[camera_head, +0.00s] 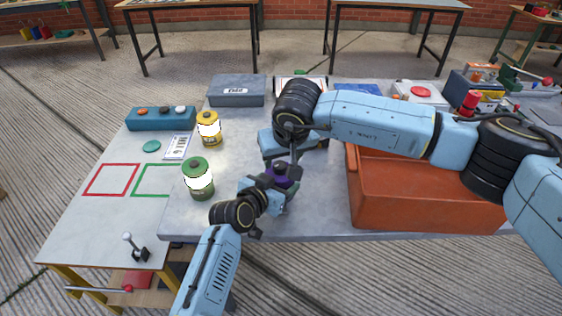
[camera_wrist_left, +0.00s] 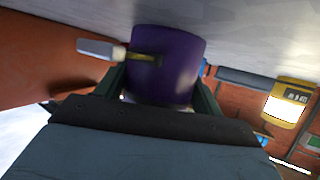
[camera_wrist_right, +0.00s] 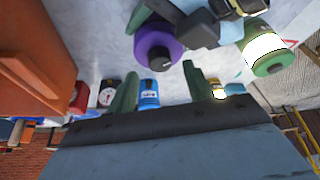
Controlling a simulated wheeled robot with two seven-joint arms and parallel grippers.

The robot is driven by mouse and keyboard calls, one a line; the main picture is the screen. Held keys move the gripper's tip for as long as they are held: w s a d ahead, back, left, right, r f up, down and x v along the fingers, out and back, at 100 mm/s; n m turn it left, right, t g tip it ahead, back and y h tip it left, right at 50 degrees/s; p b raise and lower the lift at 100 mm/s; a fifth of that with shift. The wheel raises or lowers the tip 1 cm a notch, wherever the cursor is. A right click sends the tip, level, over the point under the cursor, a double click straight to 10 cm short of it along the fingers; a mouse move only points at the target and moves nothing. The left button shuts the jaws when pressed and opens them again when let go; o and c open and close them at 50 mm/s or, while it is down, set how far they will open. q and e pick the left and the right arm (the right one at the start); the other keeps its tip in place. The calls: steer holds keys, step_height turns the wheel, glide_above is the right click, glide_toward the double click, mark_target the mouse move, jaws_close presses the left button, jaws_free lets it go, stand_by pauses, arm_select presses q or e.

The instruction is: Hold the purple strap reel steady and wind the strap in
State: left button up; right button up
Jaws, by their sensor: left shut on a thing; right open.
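The purple strap reel (camera_head: 284,174) stands on the grey table in front of me. My left gripper (camera_head: 276,188) is shut on it low down, with one finger on each side in the left wrist view, where the reel (camera_wrist_left: 168,70) fills the middle. A grey tab (camera_wrist_left: 97,49) with a short yellow piece sticks out from the reel's side there. My right gripper (camera_wrist_right: 160,90) is open and empty, pointing down above the reel. The right wrist view shows the reel's round top (camera_wrist_right: 150,38) with a black knob (camera_wrist_right: 160,62), beyond the fingertips. Most of the strap is hidden.
An orange-red bin (camera_head: 420,205) stands right of the reel, under my right arm. A green-lidded can (camera_head: 198,180) and a yellow can (camera_head: 209,130) stand to the left. A grey case (camera_head: 237,90) lies behind. A blue can (camera_wrist_right: 148,93) shows beyond my right fingers.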

mark_target(280, 165)
steer(key=shift+x, duration=1.55)
steer(key=shift+c, duration=0.2)
steer(key=c, duration=0.9)
